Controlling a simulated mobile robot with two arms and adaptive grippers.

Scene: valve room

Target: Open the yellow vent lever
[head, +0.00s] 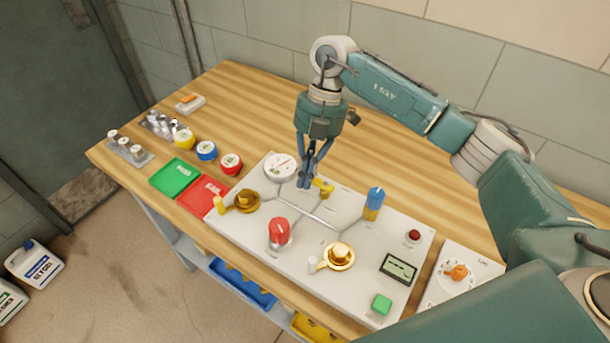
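The yellow vent lever (324,187) is a small yellow handle near the back edge of the white valve panel (305,257). My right gripper (305,184) points down right beside its left end. The fingertips look close together, at or touching the lever's end; I cannot tell whether they hold it. Part of the lever's left end is hidden by the fingers. My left gripper is out of view.
The panel also carries a round gauge (280,167), a red knob (279,232), a blue-topped valve (374,201), brass fittings (340,256) and a display (398,269). Green (176,178) and red (203,196) trays lie left. The table's back is mostly clear.

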